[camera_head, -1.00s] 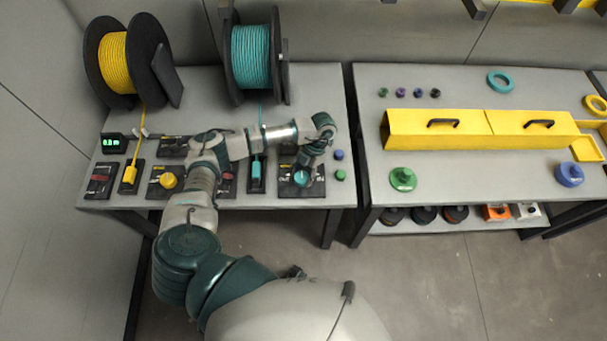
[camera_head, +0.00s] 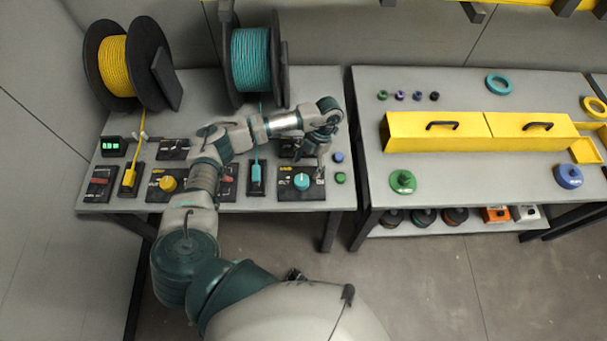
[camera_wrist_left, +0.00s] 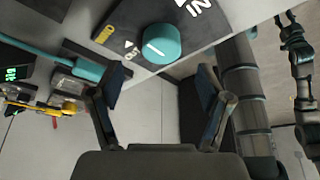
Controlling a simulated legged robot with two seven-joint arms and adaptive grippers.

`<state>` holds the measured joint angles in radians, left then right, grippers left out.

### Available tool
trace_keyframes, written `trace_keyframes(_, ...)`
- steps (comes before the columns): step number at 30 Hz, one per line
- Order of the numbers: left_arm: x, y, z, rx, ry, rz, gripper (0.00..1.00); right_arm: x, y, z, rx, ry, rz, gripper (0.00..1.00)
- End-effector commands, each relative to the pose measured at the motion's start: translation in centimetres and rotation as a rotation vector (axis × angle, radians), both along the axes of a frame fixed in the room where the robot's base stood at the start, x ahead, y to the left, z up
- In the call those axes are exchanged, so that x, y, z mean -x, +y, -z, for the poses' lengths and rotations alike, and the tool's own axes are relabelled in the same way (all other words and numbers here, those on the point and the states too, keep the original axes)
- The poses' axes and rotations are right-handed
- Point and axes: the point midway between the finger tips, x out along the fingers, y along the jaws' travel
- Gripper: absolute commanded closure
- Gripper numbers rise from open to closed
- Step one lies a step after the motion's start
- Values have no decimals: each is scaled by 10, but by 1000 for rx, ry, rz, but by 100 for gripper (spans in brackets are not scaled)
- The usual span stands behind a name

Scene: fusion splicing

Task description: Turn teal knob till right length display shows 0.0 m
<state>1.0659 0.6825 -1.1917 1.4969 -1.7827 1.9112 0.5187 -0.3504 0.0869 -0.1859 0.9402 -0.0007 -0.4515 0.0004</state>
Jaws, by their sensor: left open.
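The teal knob (camera_head: 302,182) sits on a black panel at the right end of the left table, with a white pointer line on its top. The knob also shows in the left wrist view (camera_wrist_left: 160,43), ahead of the fingers. My left gripper (camera_wrist_left: 160,105) is open, its two fingers apart with nothing between them. In the head view my left gripper (camera_head: 319,168) is just right of the knob and apart from it. A green-digit display (camera_head: 112,146) is at the table's left; its digits are not clear. I cannot make out the right length display behind my arm. My right gripper is not in view.
A yellow knob (camera_head: 168,183) and a teal cable connector (camera_head: 256,174) are left of the teal knob. Blue (camera_head: 338,157) and green (camera_head: 340,177) caps lie right of its panel. Yellow (camera_head: 115,66) and teal (camera_head: 251,60) spools stand behind. A gap separates the two tables.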

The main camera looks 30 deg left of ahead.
Motion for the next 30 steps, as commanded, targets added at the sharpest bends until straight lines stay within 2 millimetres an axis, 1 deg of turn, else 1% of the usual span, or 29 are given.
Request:
trace_keyframes(1,-5,-2,-11,1,-3,0,22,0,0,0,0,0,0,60)
trace_keyframes(4,-12,-3,-29,0,-2,-1,22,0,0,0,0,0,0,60)
trace_keyframes(6,-17,-4,-39,0,-1,0,22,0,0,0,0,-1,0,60)
trace_keyframes(10,-21,-5,-50,0,1,0,22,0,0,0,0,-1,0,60)
trace_keyframes(14,-22,-5,-54,0,1,0,22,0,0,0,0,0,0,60)
trace_keyframes(28,-22,-5,-54,1,1,0,22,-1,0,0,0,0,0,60)
trace_keyframes(30,-21,-11,-51,22,1,5,22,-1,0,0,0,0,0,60)
